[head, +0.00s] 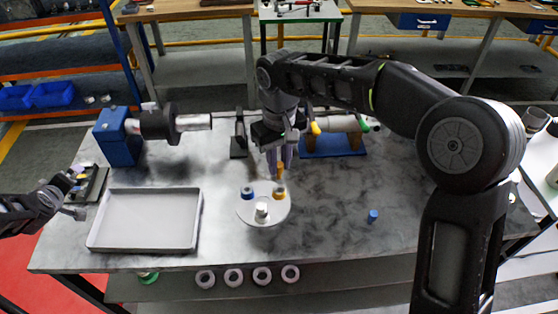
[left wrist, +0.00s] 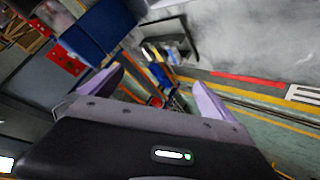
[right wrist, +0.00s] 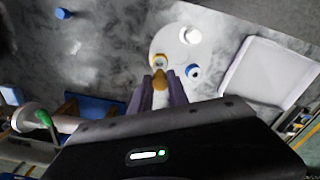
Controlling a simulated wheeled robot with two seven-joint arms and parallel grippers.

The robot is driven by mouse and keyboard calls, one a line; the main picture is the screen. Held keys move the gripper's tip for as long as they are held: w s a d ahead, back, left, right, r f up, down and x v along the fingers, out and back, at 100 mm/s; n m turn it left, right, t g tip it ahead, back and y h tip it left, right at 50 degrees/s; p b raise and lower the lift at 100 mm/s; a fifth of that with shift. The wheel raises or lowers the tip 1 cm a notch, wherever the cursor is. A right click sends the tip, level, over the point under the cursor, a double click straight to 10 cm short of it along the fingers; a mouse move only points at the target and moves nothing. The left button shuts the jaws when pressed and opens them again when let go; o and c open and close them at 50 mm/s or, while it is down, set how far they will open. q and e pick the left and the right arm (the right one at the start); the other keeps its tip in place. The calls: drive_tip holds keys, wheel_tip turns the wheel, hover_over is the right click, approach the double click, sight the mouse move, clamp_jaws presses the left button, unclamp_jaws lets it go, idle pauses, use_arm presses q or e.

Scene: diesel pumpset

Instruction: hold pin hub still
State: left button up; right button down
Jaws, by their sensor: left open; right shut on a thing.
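My right gripper (head: 279,172) points down at the disc's far edge. Its fingers are shut on a small orange piece, which shows between the fingertips in the right wrist view (right wrist: 159,80). Whether this piece touches the disc is unclear. My left gripper (left wrist: 158,95) is open and empty, off the table's left end.
A grey tray (head: 150,220) lies left of the disc. A blue block with a motor-like cylinder (head: 120,138) stands behind it, and a blue stand (head: 333,145) is at the back. A small blue cap (head: 373,216) lies to the right. Several white rings (head: 234,276) sit on a lower shelf.

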use_arm(q)
drive_tip(key=w+d+r+n+t+h, duration=0.1)
drive_tip(key=w+d+r+n+h, duration=0.15)
drive_tip(key=w+d+r, duration=0.6)
drive_tip(key=w+d+r+n+t+h, duration=0.1)
drive_tip(key=d+r+n+t+h, duration=0.3)
drive_tip(key=d, duration=0.9)
drive_tip(key=w+d+r+n+g+h, duration=0.1)
drive_tip(key=w+d+r+n, duration=0.1)
drive_tip(key=w+d+r, duration=0.55)
drive_tip(key=s+d+f+g+h, duration=0.3)
drive_tip(key=s+d+f+g, duration=0.1)
drive_tip(key=s+f, duration=0.3)
drive_tip(key=s+d+f+m+g+h, duration=0.1)
drive_tip(key=s+d+f+g+h, duration=0.3)
drive_tip(key=s+f, duration=0.3)
drive_tip(key=s+d+f+g+h, duration=0.4)
drive_tip(key=s+f, duration=0.3)
drive_tip(key=f, duration=0.7)
drive_tip(key=shift+s+d+m+g+h, duration=0.2)
drive_tip(key=shift+d+m+g+h, duration=0.05)
drive_tip(key=shift+d+g, duration=0.5)
